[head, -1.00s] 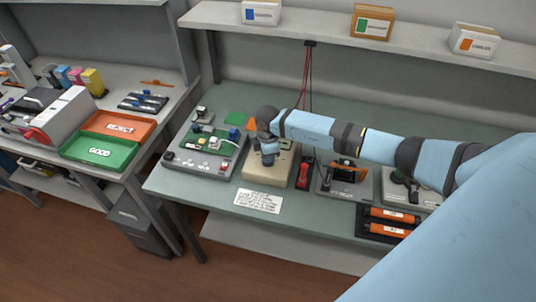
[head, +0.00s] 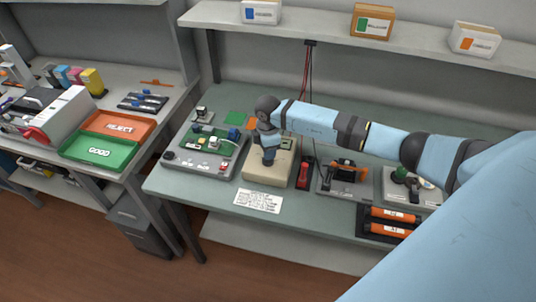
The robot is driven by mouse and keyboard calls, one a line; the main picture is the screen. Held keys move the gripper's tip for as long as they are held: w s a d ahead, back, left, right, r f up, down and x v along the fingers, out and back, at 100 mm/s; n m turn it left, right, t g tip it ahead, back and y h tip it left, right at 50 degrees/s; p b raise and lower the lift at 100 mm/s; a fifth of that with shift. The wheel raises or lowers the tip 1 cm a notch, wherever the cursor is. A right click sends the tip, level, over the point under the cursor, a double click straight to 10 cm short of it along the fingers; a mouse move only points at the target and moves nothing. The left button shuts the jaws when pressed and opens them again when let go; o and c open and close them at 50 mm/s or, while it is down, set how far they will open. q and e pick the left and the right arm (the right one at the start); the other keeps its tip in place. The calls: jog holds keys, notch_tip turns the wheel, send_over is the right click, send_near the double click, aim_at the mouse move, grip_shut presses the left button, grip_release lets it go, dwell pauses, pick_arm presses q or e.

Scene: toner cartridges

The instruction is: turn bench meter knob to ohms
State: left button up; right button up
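The bench meter (head: 262,177) is a beige box on the green-grey bench, with a small dark display at its back right. My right gripper (head: 268,160) points down over the meter's upper face, left of the display. The arm reaches it from the right. The gripper is small and dark here, and its fingers are not distinct, so I cannot tell whether they are open, shut or touching. The knob and its setting are hidden or too small to make out. My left gripper is out of view.
Left of the meter is a grey board with parts (head: 205,152). Right of it are a red handheld meter (head: 305,172) and a grey fixture (head: 345,187). A printed card (head: 258,201) lies in front. Orange cylinders (head: 393,216) lie at the right. A shelf (head: 330,38) hangs above.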

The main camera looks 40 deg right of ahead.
notch_tip(320, 180, up, 11)
jog(key=b, duration=0.1)
jog(key=shift+f, duration=0.15)
dwell(0.4)
